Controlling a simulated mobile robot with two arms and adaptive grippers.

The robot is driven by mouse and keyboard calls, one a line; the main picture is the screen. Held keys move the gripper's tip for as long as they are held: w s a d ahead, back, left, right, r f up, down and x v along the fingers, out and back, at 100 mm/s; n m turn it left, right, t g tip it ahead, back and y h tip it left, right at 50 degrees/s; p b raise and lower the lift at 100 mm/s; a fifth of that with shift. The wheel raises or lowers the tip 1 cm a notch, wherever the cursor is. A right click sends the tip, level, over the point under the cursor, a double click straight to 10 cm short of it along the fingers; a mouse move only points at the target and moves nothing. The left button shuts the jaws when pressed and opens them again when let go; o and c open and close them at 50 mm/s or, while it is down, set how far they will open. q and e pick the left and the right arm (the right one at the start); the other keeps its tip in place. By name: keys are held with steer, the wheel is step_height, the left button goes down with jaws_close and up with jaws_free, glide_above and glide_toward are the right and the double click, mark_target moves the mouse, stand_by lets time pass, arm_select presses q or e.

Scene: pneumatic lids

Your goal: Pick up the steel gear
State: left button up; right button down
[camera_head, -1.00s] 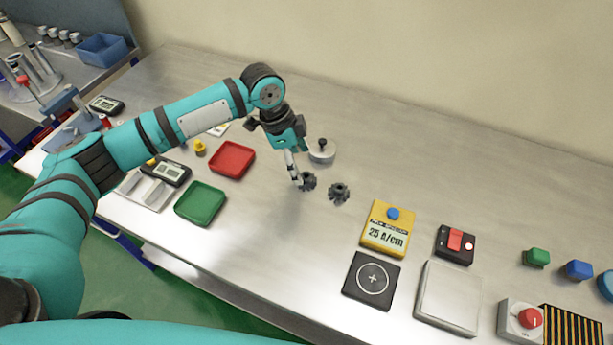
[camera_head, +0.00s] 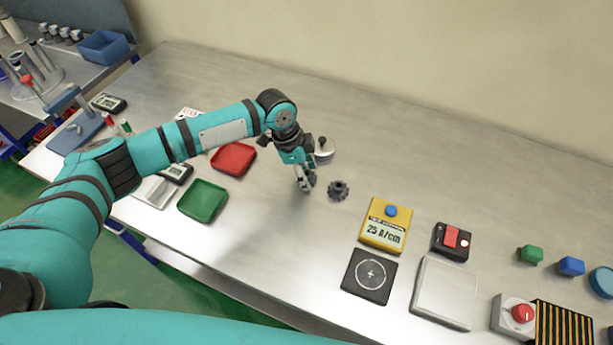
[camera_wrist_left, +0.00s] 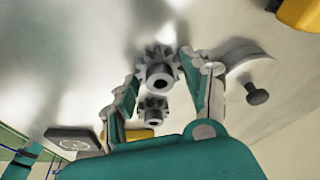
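Two grey toothed gears are on the metal table. One gear (camera_wrist_left: 160,72) shows large between my left gripper's fingertips in the wrist view; in the head view the gripper mostly hides it. The other gear (camera_head: 338,190) stands free to the right; it also shows smaller in the wrist view (camera_wrist_left: 153,108). I cannot tell by colour which is the steel one. My left gripper (camera_head: 305,181) points down at the first gear, with its fingers spread on both sides of it. Whether they touch it is unclear. My right gripper is out of view.
A pale round lid (camera_head: 324,152) with a dark knob lies just behind the gripper. A red tray (camera_head: 233,159) and a green tray (camera_head: 203,201) lie left. A yellow meter (camera_head: 385,226) and a black pad (camera_head: 369,276) lie right.

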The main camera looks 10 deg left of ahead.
arm_select(q)
steer(key=c, duration=0.7)
steer(key=shift+c, duration=0.2)
steer(key=shift+r, duration=0.15)
